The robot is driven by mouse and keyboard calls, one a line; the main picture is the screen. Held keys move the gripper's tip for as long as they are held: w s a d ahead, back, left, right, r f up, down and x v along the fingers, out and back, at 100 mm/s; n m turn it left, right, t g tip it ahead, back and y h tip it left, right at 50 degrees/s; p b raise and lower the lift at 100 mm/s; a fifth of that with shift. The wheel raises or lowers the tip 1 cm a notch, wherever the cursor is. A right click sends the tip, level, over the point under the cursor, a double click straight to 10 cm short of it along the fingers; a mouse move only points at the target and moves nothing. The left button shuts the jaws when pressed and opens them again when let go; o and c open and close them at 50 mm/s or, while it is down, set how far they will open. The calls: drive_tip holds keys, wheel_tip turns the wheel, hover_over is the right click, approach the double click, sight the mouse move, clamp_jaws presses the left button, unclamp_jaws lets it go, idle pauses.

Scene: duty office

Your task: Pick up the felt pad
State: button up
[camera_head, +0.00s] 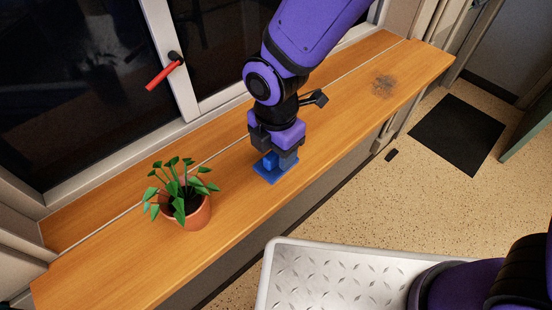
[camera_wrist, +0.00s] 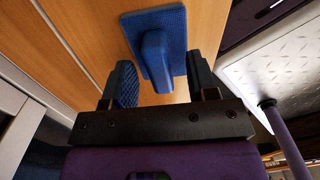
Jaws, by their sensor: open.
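The felt pad (camera_head: 269,175) is a blue rectangular block with a raised blue handle, lying on the wooden sill. In the wrist view the pad (camera_wrist: 170,22) shows at the top, with its upright handle (camera_wrist: 156,58) pointing toward my gripper. My gripper (camera_head: 278,158) points down just above the pad. In the wrist view my gripper (camera_wrist: 161,84) has its two blue-padded fingers apart, one on each side of the handle's near end. I see gaps between the fingers and the handle. The pad's far side is partly hidden by my gripper in the head view.
A potted plant (camera_head: 193,214) stands on the wooden sill (camera_head: 120,262) to the left of the pad. A window with a red handle (camera_head: 160,76) is behind. A dark smudge (camera_head: 383,85) marks the right part of the sill, which is otherwise clear. A dark mat (camera_head: 458,133) lies on the floor.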

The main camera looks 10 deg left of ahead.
drive_tip(key=shift+f, duration=0.25)
clamp_jaws()
drive_tip(key=shift+r, duration=0.2)
drive_tip(key=shift+r, duration=0.6)
wheel_tip(320, 180, up, 2)
drive_tip(key=shift+r, duration=0.15)
drive_tip(key=s+a+r, duration=0.1)
drive_tip(key=s, duration=1.5)
drive_tip(key=shift+a, duration=0.4)
drive_tip(key=c, duration=0.9)
unclamp_jaws()
drive_tip(key=shift+w+r, duration=0.1)
